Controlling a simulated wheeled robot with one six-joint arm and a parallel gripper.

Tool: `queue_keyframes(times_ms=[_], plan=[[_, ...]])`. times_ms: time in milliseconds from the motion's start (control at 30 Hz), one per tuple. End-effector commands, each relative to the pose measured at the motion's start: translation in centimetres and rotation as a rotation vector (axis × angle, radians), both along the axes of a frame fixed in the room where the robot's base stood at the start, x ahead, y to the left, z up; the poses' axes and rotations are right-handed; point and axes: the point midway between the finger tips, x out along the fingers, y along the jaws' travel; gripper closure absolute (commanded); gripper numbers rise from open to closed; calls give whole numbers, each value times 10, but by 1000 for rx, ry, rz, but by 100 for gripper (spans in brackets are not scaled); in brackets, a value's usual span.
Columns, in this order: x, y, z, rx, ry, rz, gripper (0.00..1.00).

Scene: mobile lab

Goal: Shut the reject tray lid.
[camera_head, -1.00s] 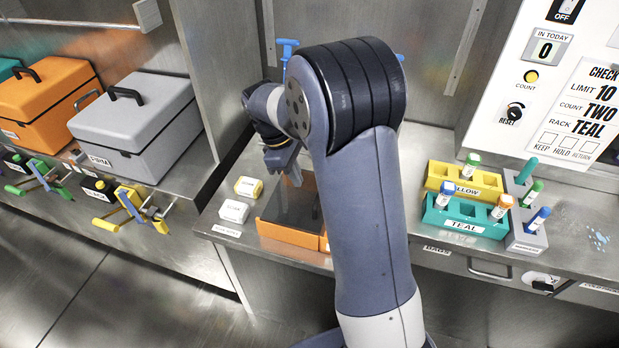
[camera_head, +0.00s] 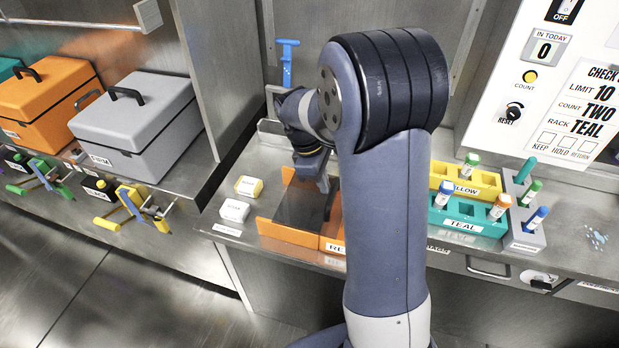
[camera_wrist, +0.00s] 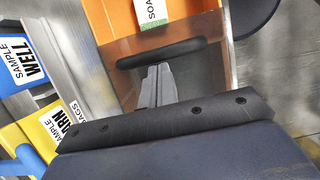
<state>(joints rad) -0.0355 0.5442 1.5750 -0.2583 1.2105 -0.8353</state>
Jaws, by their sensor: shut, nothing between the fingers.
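The reject tray is an orange box (camera_head: 290,232) on the bench, its white label starting "RE" partly cut off by my arm. A dark see-through panel, apparently its lid (camera_head: 300,207), shows over the tray's left part; orange shows to its right. In the wrist view the lid (camera_wrist: 210,75) is a smoky sheet with a black handle bar (camera_wrist: 160,53). My gripper (camera_head: 322,182) is shut and empty above the tray. In the wrist view its fingertips (camera_wrist: 157,70) are beside the bar; I cannot tell whether they touch. My arm hides the tray's right end.
Yellow (camera_head: 249,186) and white (camera_head: 234,210) small boxes sit left of the tray. A teal rack (camera_head: 467,210), a yellow rack (camera_head: 482,182) and a grey rack (camera_head: 524,240) with tubes stand to the right. A blue-handled tool (camera_head: 287,62) stands behind.

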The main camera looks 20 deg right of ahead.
Motion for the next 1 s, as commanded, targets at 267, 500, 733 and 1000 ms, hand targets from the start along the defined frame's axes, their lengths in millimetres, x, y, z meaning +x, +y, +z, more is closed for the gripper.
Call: queue_keyframes(times_ms=[267,500,733,1000], plan=[[-39,-59,1,0,1,-8,100],[-62,-92,1,-1,2,-4,100],[-69,-102,0,-1,2,-1,100],[-70,-104,0,-3,6,-1,100]])
